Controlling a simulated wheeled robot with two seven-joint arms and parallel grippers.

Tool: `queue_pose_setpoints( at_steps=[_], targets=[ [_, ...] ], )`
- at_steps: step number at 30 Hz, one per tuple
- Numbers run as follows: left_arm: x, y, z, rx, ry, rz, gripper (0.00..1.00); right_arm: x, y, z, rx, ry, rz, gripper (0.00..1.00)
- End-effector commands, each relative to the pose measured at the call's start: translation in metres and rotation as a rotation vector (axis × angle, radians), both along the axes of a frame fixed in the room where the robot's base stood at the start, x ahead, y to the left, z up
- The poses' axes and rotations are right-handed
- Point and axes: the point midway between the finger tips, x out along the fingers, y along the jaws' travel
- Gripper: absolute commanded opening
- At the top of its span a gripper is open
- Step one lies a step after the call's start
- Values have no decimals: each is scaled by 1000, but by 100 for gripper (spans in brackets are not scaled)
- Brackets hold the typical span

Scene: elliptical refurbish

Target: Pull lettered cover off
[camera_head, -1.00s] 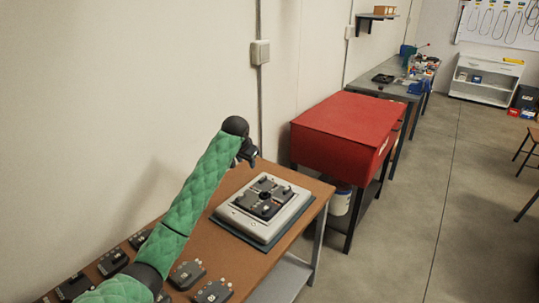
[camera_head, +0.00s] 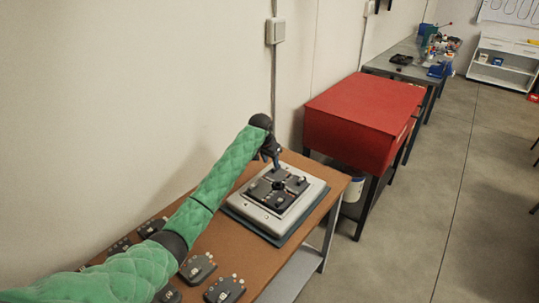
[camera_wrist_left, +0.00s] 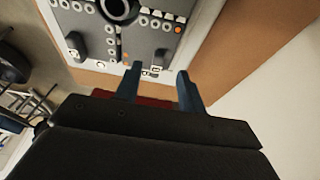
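A pale grey square device (camera_head: 315,196) stands on the brown workbench, with several dark cover panels (camera_head: 282,201) around a black central ring. The panels carry dark upright knobs and small round buttons. Letters on these panels are too small to read. My left gripper (camera_head: 277,167) is over the far edge of the device. In the left wrist view its two blue-grey fingers (camera_wrist_left: 158,74) are apart, with a dark knob (camera_wrist_left: 161,58) of one panel (camera_wrist_left: 145,38) just beyond the gap. No grip on it shows. My right gripper is not in view.
Several loose dark covers (camera_head: 198,267) lie on the workbench (camera_head: 238,239) nearer me, under and beside my left arm. A dark mat lies under the device. A red box-like cabinet (camera_head: 365,105) stands beyond the bench. The wall runs close along the left.

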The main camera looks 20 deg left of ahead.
Motion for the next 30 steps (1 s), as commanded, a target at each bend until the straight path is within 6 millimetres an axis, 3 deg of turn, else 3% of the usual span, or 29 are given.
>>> queue_pose_setpoints(
  at_steps=[12, 23, 29, 30],
  targets=[
    [13, -4, -42, 0, -1, 1, 40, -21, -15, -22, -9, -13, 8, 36],
    [14, -5, -46, 1, -1, 0, 40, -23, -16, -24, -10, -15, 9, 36],
    [14, -5, -46, 1, -1, 0, 1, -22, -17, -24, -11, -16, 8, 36],
    [14, -5, -46, 1, -1, 0, 0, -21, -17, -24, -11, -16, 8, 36]
  ],
)
